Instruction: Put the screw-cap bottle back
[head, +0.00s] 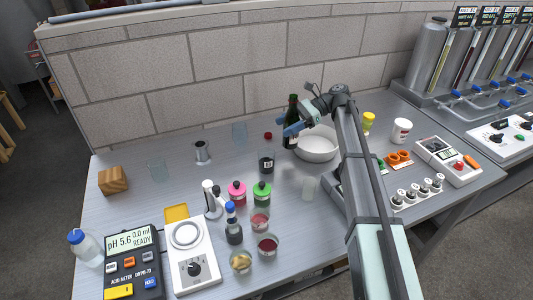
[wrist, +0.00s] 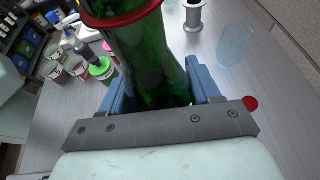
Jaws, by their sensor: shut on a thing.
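The dark green bottle (head: 292,108) stands upright just left of the white bowl (head: 318,144) in the head view. In the wrist view its green glass (wrist: 150,62) fills the space between my blue fingers, with a red ring around it near the top edge. My gripper (head: 291,130) is shut on the bottle; it also shows in the wrist view (wrist: 158,88). A red cap (head: 268,135) lies on the table left of the bottle. I cannot tell whether the bottle's base touches the table.
A dark labelled glass (head: 266,162) stands close in front of the bottle. Pink-lidded (head: 237,193) and green-lidded (head: 262,194) jars, small sample cups and a pH meter (head: 131,258) fill the front left. A steel jigger (head: 202,152) and clear glasses stand behind. The back middle has some free room.

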